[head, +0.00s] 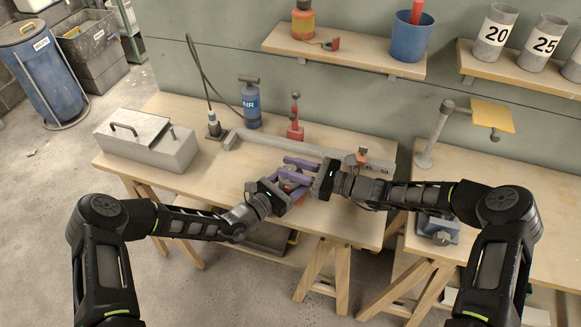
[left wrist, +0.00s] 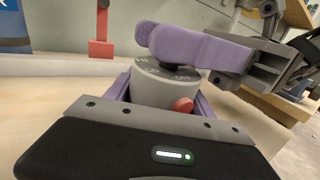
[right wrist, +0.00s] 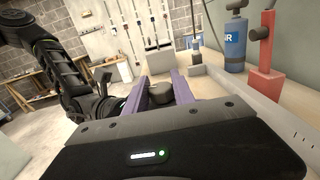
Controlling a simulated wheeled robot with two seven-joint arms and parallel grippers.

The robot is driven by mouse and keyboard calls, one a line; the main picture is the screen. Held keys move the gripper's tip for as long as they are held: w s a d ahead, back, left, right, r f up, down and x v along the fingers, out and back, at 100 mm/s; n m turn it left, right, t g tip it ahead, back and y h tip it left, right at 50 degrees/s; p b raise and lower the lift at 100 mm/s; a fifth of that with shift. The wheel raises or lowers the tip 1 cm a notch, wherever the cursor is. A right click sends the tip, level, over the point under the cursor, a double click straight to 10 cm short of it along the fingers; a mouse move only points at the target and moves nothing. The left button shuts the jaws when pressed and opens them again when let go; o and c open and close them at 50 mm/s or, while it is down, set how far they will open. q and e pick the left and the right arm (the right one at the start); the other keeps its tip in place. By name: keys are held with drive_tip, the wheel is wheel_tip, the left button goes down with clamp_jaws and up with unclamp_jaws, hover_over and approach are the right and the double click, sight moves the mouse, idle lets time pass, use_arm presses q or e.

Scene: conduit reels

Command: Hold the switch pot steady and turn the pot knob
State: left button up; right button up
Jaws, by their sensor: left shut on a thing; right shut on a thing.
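The switch pot (left wrist: 152,88) is a grey round body with a dial-marked top and a red button (left wrist: 183,105) on its side. My left gripper (head: 287,184) is shut on the pot body, its purple fingers on either side of it in the left wrist view. The dark pot knob (right wrist: 160,93) sits on top, between the purple fingers of my right gripper (head: 298,167), which is shut on it. In the left wrist view, a right finger crosses over the pot and hides most of the knob. In the head view the grippers mostly cover the pot.
A grey metal box (head: 150,142) stands at the left of the wooden bench (head: 215,182). Behind my grippers are a grey conduit (head: 285,146), a blue AIR bottle (head: 251,106) and a red tool (head: 295,122). The bench's front edge is close below.

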clamp_jaws()
drive_tip(key=shift+w, duration=0.1)
drive_tip(key=n+g, duration=0.2)
drive_tip(key=g, duration=0.1)
drive_tip(key=shift+y, duration=0.4)
drive_tip(key=shift+n+g, duration=0.5)
drive_tip(key=shift+g, duration=0.3)
drive_tip(key=o, duration=0.9)
unclamp_jaws()
drive_tip(key=d, duration=0.5)
drive_tip(key=s+d, duration=0.1)
drive_tip(key=d, duration=0.1)
drive_tip(key=shift+d, duration=0.25)
